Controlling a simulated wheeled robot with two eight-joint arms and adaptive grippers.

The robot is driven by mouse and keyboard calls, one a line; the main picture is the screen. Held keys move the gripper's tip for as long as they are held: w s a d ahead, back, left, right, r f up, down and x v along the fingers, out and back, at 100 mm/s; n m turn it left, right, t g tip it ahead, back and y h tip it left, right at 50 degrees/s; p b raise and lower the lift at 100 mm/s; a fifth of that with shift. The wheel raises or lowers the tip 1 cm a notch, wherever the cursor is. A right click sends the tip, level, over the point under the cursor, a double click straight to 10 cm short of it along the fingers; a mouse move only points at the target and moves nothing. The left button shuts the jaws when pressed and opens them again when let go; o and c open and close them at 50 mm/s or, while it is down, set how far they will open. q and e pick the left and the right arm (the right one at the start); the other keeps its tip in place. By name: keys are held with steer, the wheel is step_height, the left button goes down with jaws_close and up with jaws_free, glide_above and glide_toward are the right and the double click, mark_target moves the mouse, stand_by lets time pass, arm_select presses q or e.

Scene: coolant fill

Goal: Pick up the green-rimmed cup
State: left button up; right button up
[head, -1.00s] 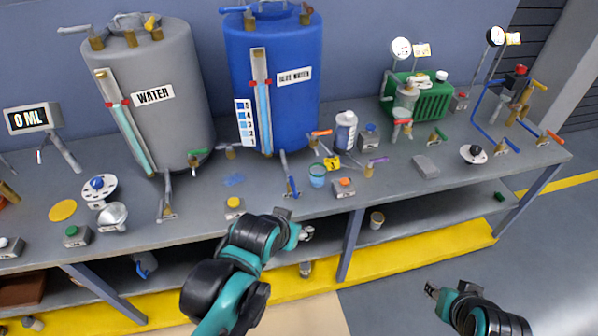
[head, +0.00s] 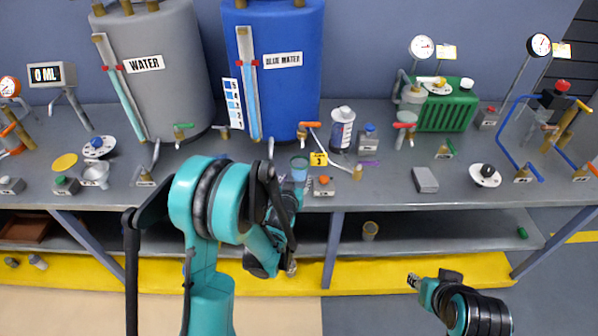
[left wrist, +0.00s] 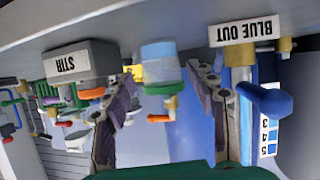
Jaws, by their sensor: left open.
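The green-rimmed cup (head: 299,168) is a small light-blue cup standing upright near the front edge of the bench. In the upside-down left wrist view, the cup (left wrist: 160,62) shows between and beyond the fingers. My left gripper (left wrist: 161,72) is open and empty, with a finger to each side of the cup in that picture; I cannot tell whether the fingertips reach it. In the head view my left gripper (head: 291,188) is partly hidden by my arm, just in front of the cup. My right gripper (head: 413,281) hangs clear of the bench; its jaws are too small to judge.
The STIR button box (head: 323,186) stands close to the cup's right, also in the left wrist view (left wrist: 80,62). The BLUE OUT outlet (left wrist: 250,45) is on its other side.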

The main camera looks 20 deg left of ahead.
arm_select(q)
steer(key=b+x, duration=0.1)
steer(key=x, duration=0.2)
steer(key=b+x, duration=0.1)
steer(key=x, duration=0.3)
steer(key=shift+w+r+b, duration=0.1)
steer(key=shift+w+b, duration=0.2)
steer(key=shift+w, duration=0.1)
steer(key=shift+s+r, duration=0.1)
steer(key=shift+c, duration=0.3)
steer(key=c, duration=0.8)
